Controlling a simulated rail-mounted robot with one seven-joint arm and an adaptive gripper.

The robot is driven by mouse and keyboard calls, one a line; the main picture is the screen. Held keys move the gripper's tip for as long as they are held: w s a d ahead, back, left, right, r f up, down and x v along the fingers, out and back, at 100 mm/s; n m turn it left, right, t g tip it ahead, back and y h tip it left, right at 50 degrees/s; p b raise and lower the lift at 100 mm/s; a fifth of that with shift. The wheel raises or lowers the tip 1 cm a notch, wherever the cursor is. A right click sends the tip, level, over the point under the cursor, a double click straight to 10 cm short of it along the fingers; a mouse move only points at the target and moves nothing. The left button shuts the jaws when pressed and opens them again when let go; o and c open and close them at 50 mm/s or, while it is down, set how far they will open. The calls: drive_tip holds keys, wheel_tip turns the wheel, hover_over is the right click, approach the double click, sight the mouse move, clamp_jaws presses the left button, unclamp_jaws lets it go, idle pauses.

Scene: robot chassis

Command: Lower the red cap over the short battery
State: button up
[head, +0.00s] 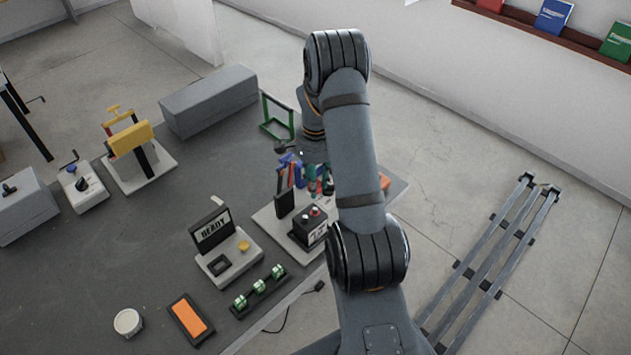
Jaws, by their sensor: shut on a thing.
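The short battery (310,231) is a dark box with a white label and small red terminals on top. It stands upright on a light tray beside a taller black block. My gripper (299,174) is small in the head view, among blue, teal and red parts above and behind the battery, partly covered by my arm. It is shut on what seems to be the red cap (311,187), a small red piece above the battery and apart from it. The fingertips and the exact grip are too small to make out.
The tray (268,221) sits at the table's right edge. A green frame (277,116) stands behind. The table's middle left is clear.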

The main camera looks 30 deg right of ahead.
drive_tip(key=shift+f+b, duration=0.25)
drive_tip(key=shift+b, duration=0.25)
drive_tip(key=b, duration=0.5)
hover_over(316, 209)
wheel_tip(316, 209, down, 5)
drive_tip(key=shift+f, duration=0.2)
drive_tip(key=shift+b, duration=0.7)
idle(1.1)
drive_tip(key=shift+f+b, duration=2)
drive_tip(key=shift+b, duration=0.05)
drive_tip(key=o, duration=0.8)
drive_tip(key=shift+o, duration=0.5)
drive_tip(key=shift+r, duration=0.1)
